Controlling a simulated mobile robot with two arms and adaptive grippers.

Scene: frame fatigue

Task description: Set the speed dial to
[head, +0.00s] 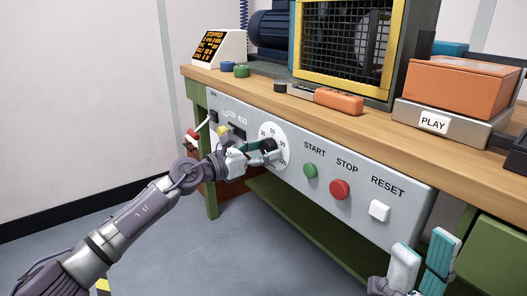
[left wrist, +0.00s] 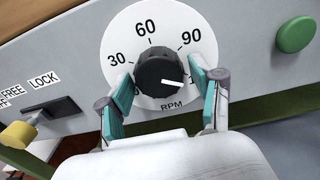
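The speed dial is a black knob (left wrist: 159,73) with a white pointer on a round white scale (left wrist: 200,40) marked RPM. The numbers 30, 60 and 90 show; the right finger covers the scale's lower right. The pointer aims right and slightly down, past 90, toward that finger. The knob also shows in the head view (head: 268,145), partly behind my gripper. My left gripper (left wrist: 162,78) has its teal fingers on both sides of the knob, with narrow gaps visible; contact is hard to judge. My right gripper (head: 422,262) is open and empty at the lower right.
Right of the dial are a green START button (head: 310,170), a red STOP button (head: 340,189) and a white RESET button (head: 379,210). A yellow-tipped lever (left wrist: 18,134) by FREE and LOCK labels is left of the dial. A display (head: 214,46) reads STOPPED.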

